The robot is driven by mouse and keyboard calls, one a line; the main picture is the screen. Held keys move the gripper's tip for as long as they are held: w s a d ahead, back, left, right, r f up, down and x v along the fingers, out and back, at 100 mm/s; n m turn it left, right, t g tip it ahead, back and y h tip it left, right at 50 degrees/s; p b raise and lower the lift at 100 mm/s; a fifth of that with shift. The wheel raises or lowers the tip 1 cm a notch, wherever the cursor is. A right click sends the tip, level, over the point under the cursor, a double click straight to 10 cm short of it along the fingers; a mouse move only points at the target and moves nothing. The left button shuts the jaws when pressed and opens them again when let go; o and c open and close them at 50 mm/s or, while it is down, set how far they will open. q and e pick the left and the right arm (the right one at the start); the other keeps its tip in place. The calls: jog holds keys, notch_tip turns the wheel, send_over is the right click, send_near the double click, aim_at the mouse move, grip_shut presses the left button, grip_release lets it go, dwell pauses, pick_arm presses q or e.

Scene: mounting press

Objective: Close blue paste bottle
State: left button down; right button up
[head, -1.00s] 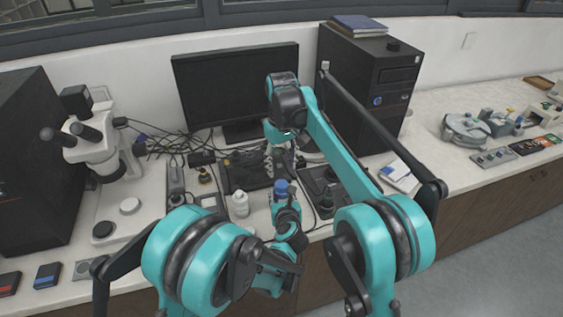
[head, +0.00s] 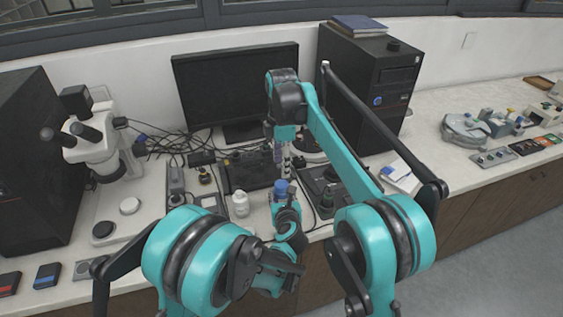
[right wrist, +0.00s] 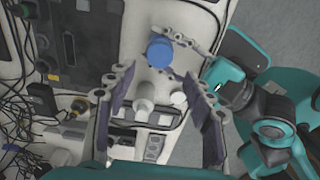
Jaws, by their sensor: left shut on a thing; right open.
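The bottle with a round blue top (head: 281,187) is upright near the front edge of the bench. My left gripper (head: 285,203) is shut on it from below and hides most of its body. In the right wrist view the blue top (right wrist: 160,53) shows from above, with a left gripper finger beside it. I cannot tell whether the blue top is seated tight. My right gripper (head: 284,163) is open and empty, just above and behind the blue top in the head view. Its two spread fingers (right wrist: 158,78) show in the right wrist view, apart from the bottle.
A white bottle (head: 240,204) stands close to the left of the held bottle. Behind are a dark tray (head: 247,175), a monitor (head: 236,88) and cables. A black device (head: 327,183) stands to the right. A microscope (head: 93,142) is at the left.

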aim_at(282, 184)
jog(key=shift+f, duration=4.05)
